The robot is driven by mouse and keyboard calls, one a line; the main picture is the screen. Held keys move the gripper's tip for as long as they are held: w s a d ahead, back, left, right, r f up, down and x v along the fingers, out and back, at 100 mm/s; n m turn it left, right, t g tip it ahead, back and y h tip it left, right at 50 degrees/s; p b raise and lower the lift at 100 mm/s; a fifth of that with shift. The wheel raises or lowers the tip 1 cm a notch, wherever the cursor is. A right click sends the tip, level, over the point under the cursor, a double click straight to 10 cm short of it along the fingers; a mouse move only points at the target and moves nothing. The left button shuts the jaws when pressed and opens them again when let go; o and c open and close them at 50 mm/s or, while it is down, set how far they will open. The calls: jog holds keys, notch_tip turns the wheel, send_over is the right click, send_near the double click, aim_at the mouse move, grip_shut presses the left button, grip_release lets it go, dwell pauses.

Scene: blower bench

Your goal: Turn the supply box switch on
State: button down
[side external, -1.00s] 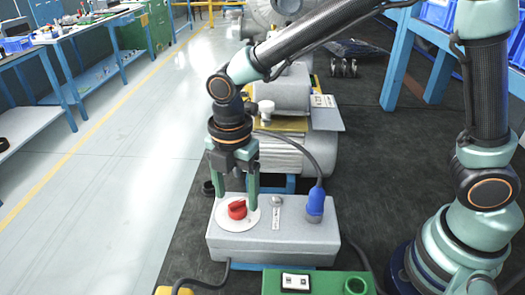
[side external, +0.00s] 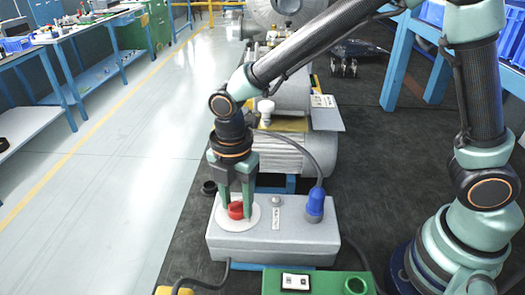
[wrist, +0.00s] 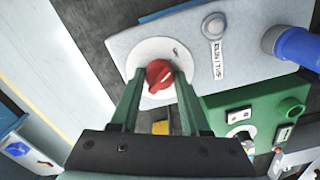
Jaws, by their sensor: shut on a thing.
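The supply box (side external: 285,240) is a grey box with a white round plate (side external: 251,222) on its top left. A red rotary switch knob (side external: 236,211) sits on that plate and also shows in the wrist view (wrist: 159,75). My gripper (side external: 236,207) points down over the plate with its two green fingers on either side of the knob, shut on it. In the wrist view my fingertips (wrist: 158,80) flank the knob, and its ridge runs slanted across the picture. A small white label (side external: 276,223) and a round button (side external: 276,201) are right of the plate.
A blue plug (side external: 315,205) with a cable stands at the box's right end. A green box (side external: 330,284) is in front. The grey blower motor (side external: 290,158) stands behind. Clear floor (side external: 130,180) lies to the left.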

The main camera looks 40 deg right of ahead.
aim_at(236, 203)
jog(key=shift+m, duration=0.3)
jog(key=m, duration=0.6)
jog(key=shift+m, duration=0.3)
jog(key=m, duration=0.6)
jog(key=shift+m, duration=0.3)
jog(key=shift+c, duration=1.9)
grip_release()
notch_tip(236, 203, up, 12)
